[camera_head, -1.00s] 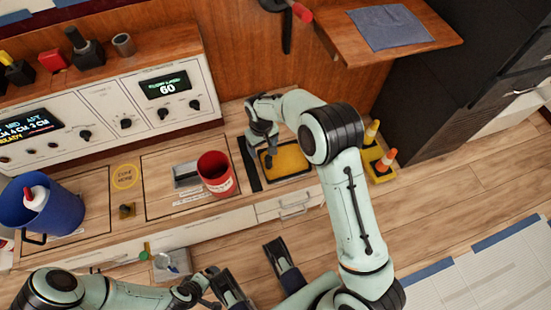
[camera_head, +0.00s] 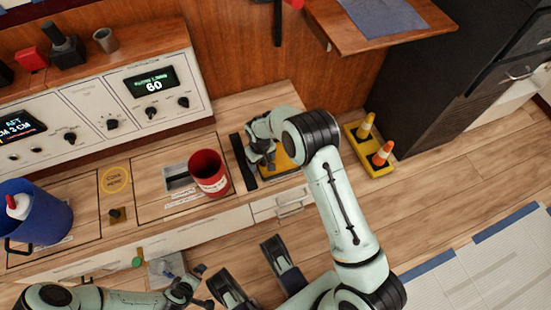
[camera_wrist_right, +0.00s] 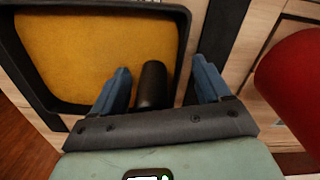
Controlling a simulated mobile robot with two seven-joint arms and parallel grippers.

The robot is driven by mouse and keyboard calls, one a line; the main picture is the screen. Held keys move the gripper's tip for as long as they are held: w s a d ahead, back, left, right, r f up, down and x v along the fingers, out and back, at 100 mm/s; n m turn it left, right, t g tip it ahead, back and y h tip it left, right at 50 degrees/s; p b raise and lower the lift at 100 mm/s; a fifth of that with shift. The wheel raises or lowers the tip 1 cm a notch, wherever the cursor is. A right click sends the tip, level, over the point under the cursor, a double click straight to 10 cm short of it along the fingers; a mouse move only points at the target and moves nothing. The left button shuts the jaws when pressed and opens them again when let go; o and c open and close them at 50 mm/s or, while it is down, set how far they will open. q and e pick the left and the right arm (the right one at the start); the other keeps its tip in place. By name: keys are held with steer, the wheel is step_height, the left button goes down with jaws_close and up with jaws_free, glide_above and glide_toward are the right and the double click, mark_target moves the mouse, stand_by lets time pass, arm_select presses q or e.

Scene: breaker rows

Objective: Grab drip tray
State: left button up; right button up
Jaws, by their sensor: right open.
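The drip tray, a shallow black-rimmed tray with a yellow-orange inside, lies on the right end of the wooden counter, partly hidden by my right arm in the head view (camera_head: 284,164). In the right wrist view its rim (camera_wrist_right: 186,28) and yellow floor fill the upper left. My right gripper (camera_head: 262,163) is over the tray's left side. In the wrist view its two blue fingers (camera_wrist_right: 162,82) are apart, with a black rounded bar (camera_wrist_right: 152,84), seemingly the tray's handle, between them; I cannot tell whether they touch it. My left gripper (camera_head: 197,287) is low in the head view, its fingers unclear.
A red bucket (camera_head: 209,175) stands just left of the tray; it shows in the wrist view too (camera_wrist_right: 292,88). A black strip (camera_head: 243,163) lies between them. A blue bucket (camera_head: 40,218) is at far left.

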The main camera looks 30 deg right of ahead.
steer(key=shift+r, duration=0.1)
jaws_close()
